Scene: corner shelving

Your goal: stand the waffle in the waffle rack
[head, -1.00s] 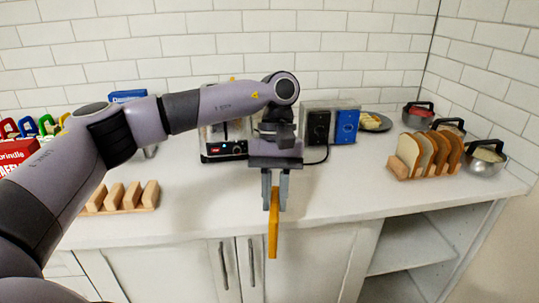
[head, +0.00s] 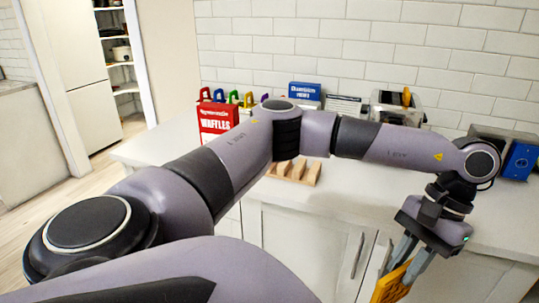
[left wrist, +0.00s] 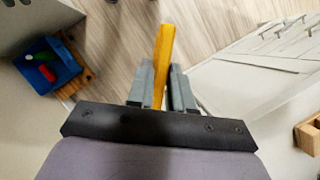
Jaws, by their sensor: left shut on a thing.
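The waffle (head: 390,288) is a yellow-orange slab. My left gripper (head: 404,264) is shut on it, in front of the counter at the lower right of the head view. The waffle also shows edge-on in the left wrist view (left wrist: 163,48), sticking out past the fingers. The waffle rack (head: 297,172), a wooden block with upright slats, stands on the counter near its front edge, left of the gripper. My left arm hides part of it, and the slots that show look empty. My right gripper is not in view.
A red waffles box (head: 216,120) stands behind and left of the rack, with coloured handles behind it. A blue box (head: 305,95), a toaster (head: 397,107) and a blue package (head: 519,160) line the wall. Below the counter are white cabinets (head: 300,235).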

